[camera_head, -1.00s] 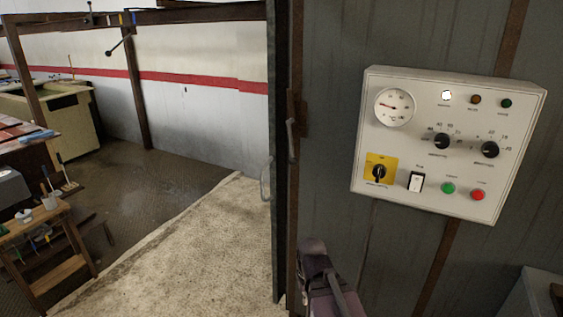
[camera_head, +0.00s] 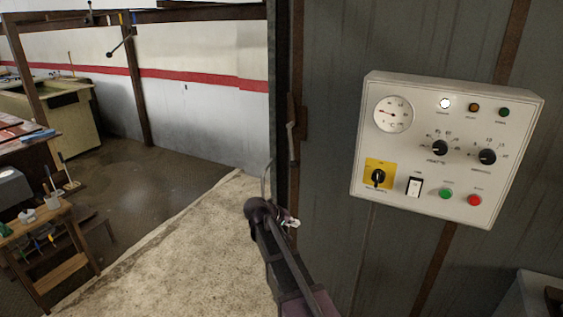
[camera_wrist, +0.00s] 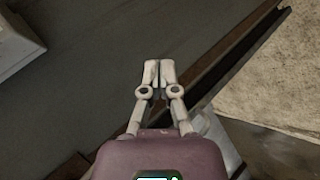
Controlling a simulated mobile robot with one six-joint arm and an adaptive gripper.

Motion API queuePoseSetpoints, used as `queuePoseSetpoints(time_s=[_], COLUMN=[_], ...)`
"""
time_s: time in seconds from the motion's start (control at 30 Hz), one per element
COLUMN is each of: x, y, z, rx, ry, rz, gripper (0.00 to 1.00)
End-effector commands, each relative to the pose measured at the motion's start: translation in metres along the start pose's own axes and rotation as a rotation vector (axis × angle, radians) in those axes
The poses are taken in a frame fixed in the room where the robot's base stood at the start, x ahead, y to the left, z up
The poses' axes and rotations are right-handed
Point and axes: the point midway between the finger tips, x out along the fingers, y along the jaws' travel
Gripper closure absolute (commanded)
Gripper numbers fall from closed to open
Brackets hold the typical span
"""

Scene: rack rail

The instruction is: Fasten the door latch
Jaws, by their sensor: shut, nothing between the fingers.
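The latch (camera_head: 291,141), a thin grey upright lever on a rusty brown plate, sits at the left edge of the dark panelled wall, beside a dark upright door edge (camera_head: 280,100). A curved grey handle (camera_head: 266,178) stands out to the left of that edge. My gripper (camera_head: 292,222) is below the latch in the head view, apart from it and partly hidden by my arm. In the wrist view my gripper (camera_wrist: 159,64) has its pale fingers together with nothing between them. The latch cannot be made out in the wrist view.
A white control panel (camera_head: 445,118) with a gauge, knobs and buttons juts from the wall at right. A wooden workbench with tools (camera_head: 45,232) stands at lower left. The pale floor (camera_head: 190,255) left of the wall is clear.

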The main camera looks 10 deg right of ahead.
Motion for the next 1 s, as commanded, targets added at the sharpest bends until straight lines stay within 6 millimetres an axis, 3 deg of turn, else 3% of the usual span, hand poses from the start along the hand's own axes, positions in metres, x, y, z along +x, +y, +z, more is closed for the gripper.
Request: queuePoseSetpoints(time_s=[0.03, 0.2, 0.4, 0.6, 1.0], x=[-0.01, -0.047, -0.093, -0.119, -0.124], y=[0.004, 0.015, 0.019, 0.019, 0.018], z=[-0.031, -0.105, -0.171, -0.2, -0.203], rx=[-0.016, -0.061, -0.103, -0.125, -0.128], ry=[0.034, 0.157, 0.279, 0.342, 0.352], rz=[0.058, 0.264, 0.453, 0.546, 0.561], gripper=[1.0, 1.0, 1.0, 1.0, 1.0])
